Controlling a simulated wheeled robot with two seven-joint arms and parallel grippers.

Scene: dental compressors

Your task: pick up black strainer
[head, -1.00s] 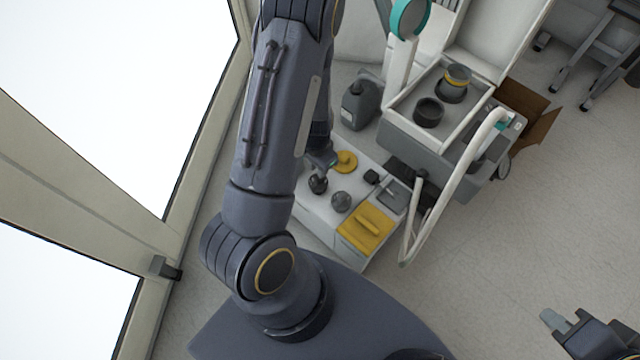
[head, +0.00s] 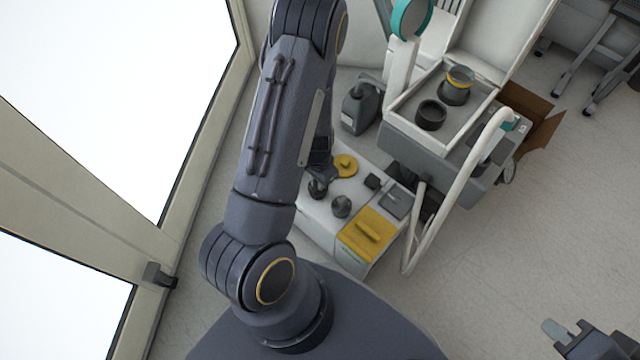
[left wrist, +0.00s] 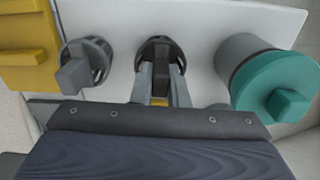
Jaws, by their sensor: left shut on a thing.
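A black strainer (head: 318,189), round and ribbed, is on the white work surface (head: 312,216) below my left arm. In the left wrist view the black strainer (left wrist: 161,47) is at the top middle, with my left gripper's (left wrist: 160,78) fingers closed on its near part. My left gripper (head: 320,174) is partly hidden by its own arm in the head view. A second dark strainer-like piece (head: 341,206) stands beside it, and it shows with a grey block-shaped grip in the left wrist view (left wrist: 87,62). My right gripper (head: 570,335) is at the bottom right, cut by the edge.
A teal-capped grey cylinder (left wrist: 270,78) is close right of my left gripper in the wrist view. A compressor housing (head: 402,140) stands behind right.

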